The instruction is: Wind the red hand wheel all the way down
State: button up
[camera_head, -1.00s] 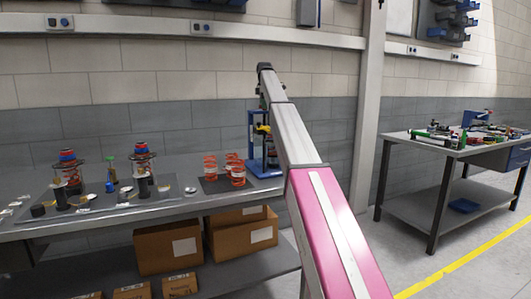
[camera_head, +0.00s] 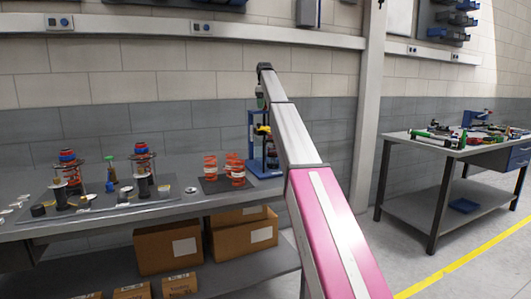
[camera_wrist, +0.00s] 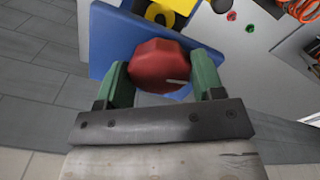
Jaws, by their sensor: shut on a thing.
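The red hand wheel (camera_wrist: 160,66) shows in the wrist view, a faceted red knob with a pale mark on its right side. It sits over the blue top of a press (camera_wrist: 112,38). My gripper (camera_wrist: 163,76) has its two green fingers on either side of the wheel and is shut on it. In the head view the blue press frame (camera_head: 252,140) stands at the right end of the left bench, partly hidden behind my arm. The wheel and my fingers cannot be made out there.
Orange-red springs (camera_head: 236,168) stand on a dark mat left of the press. Further left, a grey mat (camera_head: 125,208) bears spring assemblies and small parts. Cardboard boxes (camera_head: 168,248) lie below. A second bench (camera_head: 440,150) with tools stands at the right.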

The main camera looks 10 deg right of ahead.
jog(key=m, duration=0.7)
jog(key=shift+a+m, duration=0.1)
jog(key=shift+m, duration=1.3)
jog(key=shift+m, duration=1.1)
jog(key=m, duration=0.8)
jog(key=shift+m, duration=0.4)
jog(key=m, duration=0.6)
